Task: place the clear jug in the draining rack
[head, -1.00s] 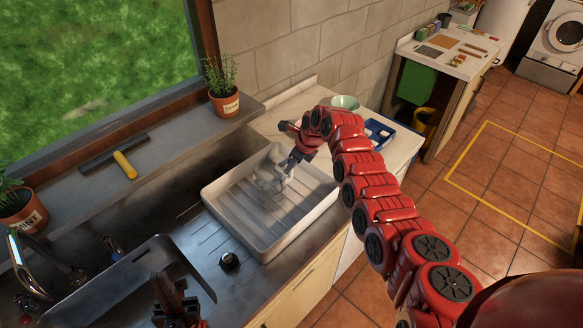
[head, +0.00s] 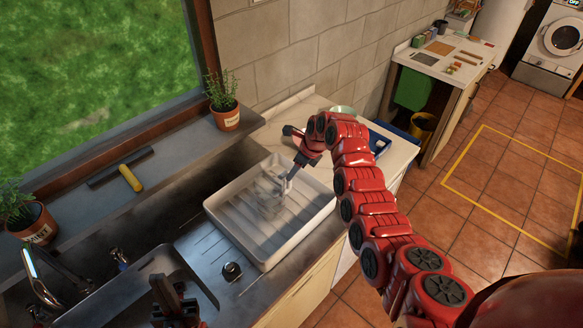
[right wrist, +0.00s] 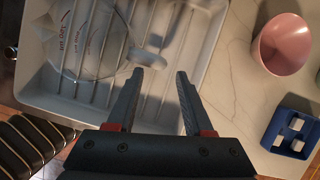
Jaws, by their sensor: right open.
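The clear jug (head: 268,198) is in the white draining rack (head: 222,222), over its ribbed floor. In the right wrist view the jug (right wrist: 88,42) shows red volume markings, and its handle points toward my right gripper. My right gripper (head: 287,182) is at the jug's handle side. In the right wrist view its fingers (right wrist: 161,76) are apart, with the handle end just beyond the tips and nothing clearly held between them. My left gripper (head: 176,298) is low over the sink area, away from the jug; its jaws are unclear.
The sink and tap (head: 40,285) are at lower left. A pink cup (right wrist: 282,44) and a blue holder (right wrist: 290,135) stand on the counter right of the rack. A potted herb (head: 225,112) stands on the sill.

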